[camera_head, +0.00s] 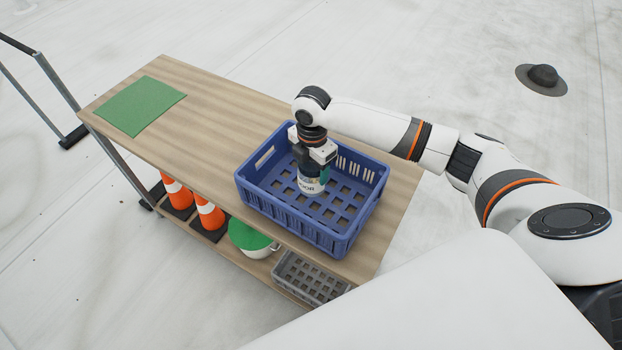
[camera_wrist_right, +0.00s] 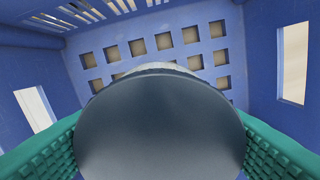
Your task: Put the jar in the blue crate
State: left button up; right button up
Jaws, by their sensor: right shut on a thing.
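The blue crate (camera_head: 322,232) stands on the right part of the wooden table top. My right gripper (camera_head: 312,172) points down into the crate and is shut on the jar (camera_head: 311,185), a small container with a pale label. The jar is inside the crate's walls; I cannot tell whether it touches the floor. In the right wrist view the jar's dark round lid (camera_wrist_right: 160,125) fills the lower middle, between the green finger pads, with the crate's slotted floor (camera_wrist_right: 150,48) beyond. My left gripper is not in view.
A green mat (camera_head: 140,105) lies at the table's far left end. The wooden table top (camera_head: 215,130) between mat and crate is clear. The lower shelf holds orange cones (camera_head: 209,213), a green-lidded pot (camera_head: 250,236) and a grey crate (camera_head: 308,279). A metal rail (camera_head: 55,85) stands left.

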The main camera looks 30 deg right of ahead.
jog(key=shift+f, duration=0.75)
notch_tip(320, 180, down, 4)
jog(key=shift+r+p, duration=0.15)
jog(key=shift+p, duration=0.2)
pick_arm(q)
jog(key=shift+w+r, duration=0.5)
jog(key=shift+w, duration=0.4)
pick_arm(e)
jog(key=o, duration=1)
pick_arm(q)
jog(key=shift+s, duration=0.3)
pick_arm(e)
notch_tip(320, 180, up, 12)
jog(key=shift+r+b, duration=0.1)
jog(key=shift+b, duration=1.1)
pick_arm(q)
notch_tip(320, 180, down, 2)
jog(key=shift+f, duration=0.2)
